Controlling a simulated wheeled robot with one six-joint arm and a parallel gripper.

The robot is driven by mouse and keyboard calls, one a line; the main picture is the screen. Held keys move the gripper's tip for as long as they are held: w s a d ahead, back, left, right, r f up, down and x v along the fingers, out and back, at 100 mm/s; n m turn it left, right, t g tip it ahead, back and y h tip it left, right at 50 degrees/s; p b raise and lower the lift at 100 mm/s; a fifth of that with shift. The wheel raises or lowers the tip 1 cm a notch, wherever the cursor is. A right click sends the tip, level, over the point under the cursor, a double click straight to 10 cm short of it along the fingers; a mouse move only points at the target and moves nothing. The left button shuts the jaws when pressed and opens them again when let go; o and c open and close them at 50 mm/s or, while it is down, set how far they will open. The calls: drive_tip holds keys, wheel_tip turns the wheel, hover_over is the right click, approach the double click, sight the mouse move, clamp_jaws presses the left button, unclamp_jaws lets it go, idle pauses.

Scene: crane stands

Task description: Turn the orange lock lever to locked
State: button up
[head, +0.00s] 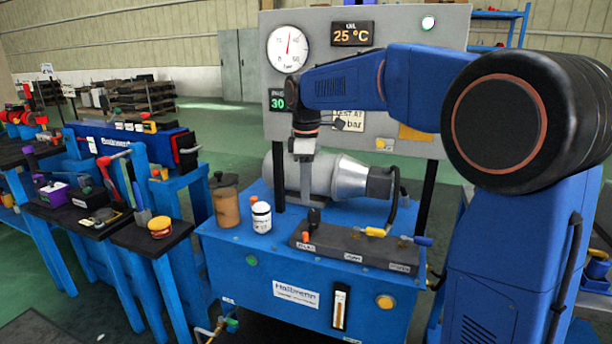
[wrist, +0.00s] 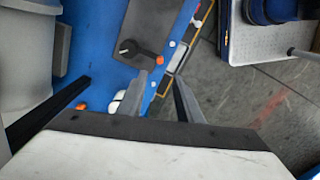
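The orange lock lever (wrist: 158,60) shows in the wrist view as a black arm with an orange tip, on the end of a dark block (wrist: 146,22). In the head view its orange tip (head: 305,237) shows at the left end of the dark block (head: 345,249), above a small label. My gripper (head: 309,203) points down above and just behind that end of the block. In the wrist view its two fingers (wrist: 163,80) stand apart with nothing between them, and the lever lies ahead of their tips. Whether a finger touches the lever cannot be told.
A yellow-handled lever (head: 375,231) and a blue-handled lever (head: 422,240) sit farther right on the block. A white bottle (head: 262,217) and a brown canister (head: 226,207) stand to the left. A grey motor (head: 310,175) lies behind, below the gauge panel (head: 345,60).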

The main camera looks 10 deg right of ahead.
drive_tip(key=shift+r, duration=1.85)
drive_tip(key=s+d+f+m+t, duration=0.15)
drive_tip(key=s+d+m, duration=0.25)
drive_tip(key=s, duration=0.6)
drive_tip(key=s+d+f+m+t, duration=0.1)
drive_tip(key=s+d+f+m, duration=0.25)
drive_tip(key=s, duration=0.55)
drive_tip(key=s+d+f+m+t, duration=0.1)
drive_tip(key=s+d+f+m, duration=0.1)
drive_tip(key=s+f, duration=0.3)
drive_tip(key=s+d+f+m+t, duration=0.1)
drive_tip(key=s+f+m, duration=0.4)
drive_tip(key=s, duration=0.5)
drive_tip(key=shift+s+d+f, duration=0.2)
drive_tip(key=shift+d+f, duration=0.15)
drive_tip(key=shift+f, duration=0.1)
